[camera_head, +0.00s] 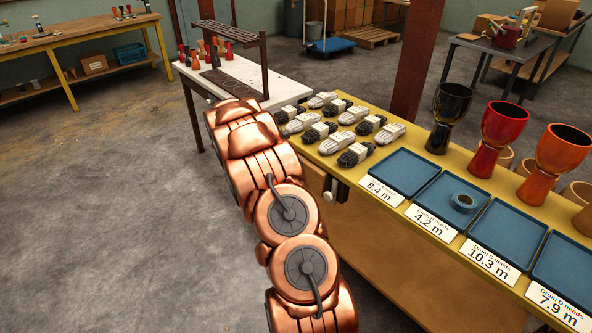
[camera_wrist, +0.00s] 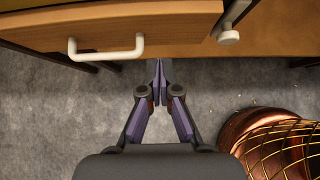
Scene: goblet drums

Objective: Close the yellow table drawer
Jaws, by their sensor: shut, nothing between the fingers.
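The yellow table (camera_head: 410,273) runs along the right side of the head view. In the wrist view, a wooden drawer front (camera_wrist: 170,24) with a white bar handle (camera_wrist: 106,50) spans the top left. The drawer front seems to stand out from the table side, but how far is hard to tell. My gripper (camera_wrist: 159,66) is shut and empty, its fingertips just below the drawer front's lower edge in the picture, right of the handle. I cannot tell whether they touch it. In the head view my copper arm hides the gripper and most of the drawer.
A pale round knob (camera_wrist: 228,37) sits right of the drawer; it also shows in the head view (camera_head: 329,194). Blue trays (camera_head: 402,172), rope bundles (camera_head: 355,153) and goblet drums (camera_head: 497,135) stand on the table. A white-topped table (camera_head: 285,88) is behind my arm. Floor at left is clear.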

